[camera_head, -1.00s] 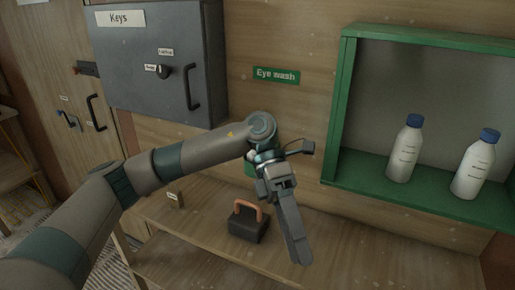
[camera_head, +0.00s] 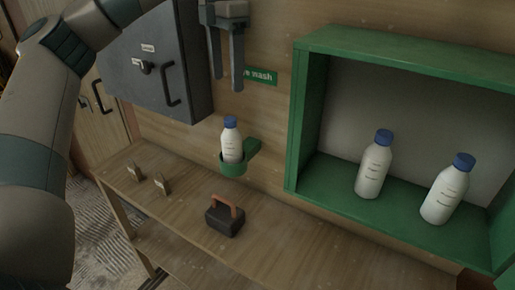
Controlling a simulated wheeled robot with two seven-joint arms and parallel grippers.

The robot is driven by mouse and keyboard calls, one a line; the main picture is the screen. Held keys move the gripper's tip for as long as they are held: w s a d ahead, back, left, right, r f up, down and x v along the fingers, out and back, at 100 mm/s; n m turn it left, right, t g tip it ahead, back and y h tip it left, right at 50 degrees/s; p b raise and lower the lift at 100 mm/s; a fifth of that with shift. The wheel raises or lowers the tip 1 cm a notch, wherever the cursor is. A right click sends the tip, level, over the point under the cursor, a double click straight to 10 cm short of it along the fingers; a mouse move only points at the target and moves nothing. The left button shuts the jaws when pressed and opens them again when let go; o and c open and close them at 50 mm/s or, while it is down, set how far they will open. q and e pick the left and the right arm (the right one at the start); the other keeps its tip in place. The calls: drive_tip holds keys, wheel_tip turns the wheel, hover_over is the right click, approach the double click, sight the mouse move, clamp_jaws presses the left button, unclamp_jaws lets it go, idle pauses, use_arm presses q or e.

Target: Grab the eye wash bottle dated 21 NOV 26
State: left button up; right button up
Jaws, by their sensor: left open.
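Three white bottles with blue caps are in view. One bottle (camera_head: 232,147) stands in a green wall holder (camera_head: 232,168) under the "Eye wash" sign (camera_head: 261,76). A second bottle (camera_head: 373,170) and a third bottle (camera_head: 445,192) stand inside a green open-front box (camera_head: 297,120) on the right. No date can be read on any of them; the box bottles show only faint marks. My left gripper (camera_head: 228,84) is open and empty, pointing down, above the holder bottle in the picture and overlapping the sign's left end. My right gripper is not in view.
A grey key cabinet (camera_head: 150,85) with a handle is on the wall at left. A wooden bench (camera_head: 290,235) runs below, holding a black block with an orange handle (camera_head: 225,216) and two small brownish items (camera_head: 161,184). The bench's right part is clear.

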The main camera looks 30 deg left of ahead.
sight(228, 118)
use_arm(q)
drive_tip(key=f, duration=1)
drive_tip(key=shift+a+f+p, duration=0.25)
drive_tip(key=shift+a+p, duration=0.05)
drive_tip(key=shift+a, duration=0.05)
drive_tip(key=shift+f, duration=0.7)
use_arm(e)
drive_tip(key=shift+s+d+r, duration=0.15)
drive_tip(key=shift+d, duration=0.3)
use_arm(q)
drive_tip(key=shift+f, duration=0.1)
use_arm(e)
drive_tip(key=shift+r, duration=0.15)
